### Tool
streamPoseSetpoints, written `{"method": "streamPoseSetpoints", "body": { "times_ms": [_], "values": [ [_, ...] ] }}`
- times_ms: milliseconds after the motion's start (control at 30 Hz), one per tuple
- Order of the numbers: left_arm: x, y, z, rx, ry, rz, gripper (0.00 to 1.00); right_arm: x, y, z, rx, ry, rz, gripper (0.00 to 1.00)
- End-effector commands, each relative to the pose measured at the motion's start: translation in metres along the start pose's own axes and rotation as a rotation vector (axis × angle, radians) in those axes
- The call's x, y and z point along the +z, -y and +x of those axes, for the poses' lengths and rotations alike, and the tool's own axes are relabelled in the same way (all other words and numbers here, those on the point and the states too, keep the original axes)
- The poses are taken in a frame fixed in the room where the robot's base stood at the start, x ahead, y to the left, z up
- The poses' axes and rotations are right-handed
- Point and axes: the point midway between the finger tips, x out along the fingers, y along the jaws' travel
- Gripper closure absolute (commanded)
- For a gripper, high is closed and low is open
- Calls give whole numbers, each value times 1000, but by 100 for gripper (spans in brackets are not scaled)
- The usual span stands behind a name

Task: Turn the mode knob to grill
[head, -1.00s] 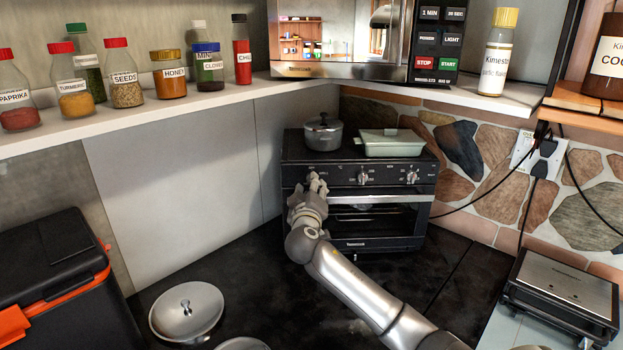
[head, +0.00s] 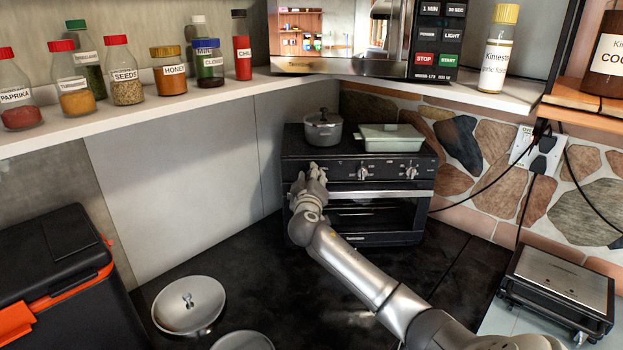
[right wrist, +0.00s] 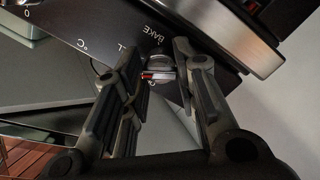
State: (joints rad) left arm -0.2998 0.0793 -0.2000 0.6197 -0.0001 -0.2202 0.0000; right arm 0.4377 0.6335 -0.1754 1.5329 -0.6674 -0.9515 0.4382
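The black oven (head: 375,240) stands in the corner with a row of silver knobs on its front panel. The middle knob (head: 362,173) and right knob (head: 412,172) show in the head view; the left part of the panel is hidden behind my right gripper (head: 315,173). In the right wrist view the mode knob (right wrist: 159,68) has a red mark and sits beside the word BAKE. My right gripper's fingers (right wrist: 158,58) are apart, one on each side of this knob. I cannot tell whether they touch it. My left gripper is not in view.
A grey pot (head: 323,128) and a pale green lidded dish (head: 390,138) stand on the oven. The oven door handle (head: 380,196) runs below the knobs. A microwave (head: 340,68) and spice jars sit on the shelf above.

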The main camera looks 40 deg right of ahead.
Motion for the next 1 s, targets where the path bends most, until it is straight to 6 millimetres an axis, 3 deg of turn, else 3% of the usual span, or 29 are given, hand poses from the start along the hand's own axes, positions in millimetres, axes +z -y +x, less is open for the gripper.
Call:
{"method": "streamPoseSetpoints", "body": {
  "times_ms": [400, 833, 867, 933, 1000],
  "values": [
    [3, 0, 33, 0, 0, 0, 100, 3, 4, 0, -13, 12, 175, 97],
    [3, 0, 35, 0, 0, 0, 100, 0, 1, 0, -17, 15, 219, 97],
    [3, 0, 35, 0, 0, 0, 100, 0, 1, 0, -17, 15, 219, 72],
    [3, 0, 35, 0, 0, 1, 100, 0, 1, 0, -17, 15, 218, 63],
    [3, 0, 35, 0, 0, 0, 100, 0, 1, 0, -16, 15, 218, 63]
  ]
}}
